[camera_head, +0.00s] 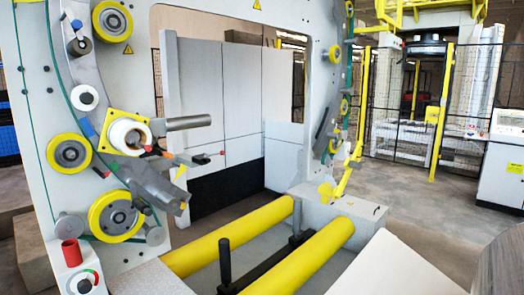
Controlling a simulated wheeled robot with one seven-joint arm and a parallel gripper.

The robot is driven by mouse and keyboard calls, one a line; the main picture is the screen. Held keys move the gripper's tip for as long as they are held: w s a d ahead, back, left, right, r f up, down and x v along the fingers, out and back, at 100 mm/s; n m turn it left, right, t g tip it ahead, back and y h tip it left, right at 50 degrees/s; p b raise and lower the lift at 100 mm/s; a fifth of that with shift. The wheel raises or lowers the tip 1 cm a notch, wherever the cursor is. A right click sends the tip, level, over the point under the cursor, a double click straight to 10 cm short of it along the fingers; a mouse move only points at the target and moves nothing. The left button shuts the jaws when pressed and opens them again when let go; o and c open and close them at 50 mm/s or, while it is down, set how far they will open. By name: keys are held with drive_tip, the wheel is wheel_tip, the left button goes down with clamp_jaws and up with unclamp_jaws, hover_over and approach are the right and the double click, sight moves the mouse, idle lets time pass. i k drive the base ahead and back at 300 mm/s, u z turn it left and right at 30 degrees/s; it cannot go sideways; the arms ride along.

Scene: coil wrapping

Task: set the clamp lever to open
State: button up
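No part is clearly labelled as the clamp lever, so I cannot tell for sure which one it is. A black upright handle (225,262) stands between the yellow rollers. The open or shut setting of these parts is not readable. My gripper is not in view.
The pale machine frame (40,120) rises at left with yellow wheels on its ring. Two yellow rollers (230,240) lie low in front. A red cylinder (70,252) stands above the dial. A control console (503,165) stands far right; open floor lies before it.

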sight(201, 156)
drive_tip(key=z, duration=0.25)
drive_tip(key=i, duration=0.95)
drive_tip(key=u, duration=0.7)
drive_tip(key=i, duration=0.55)
drive_tip(key=u, duration=0.45)
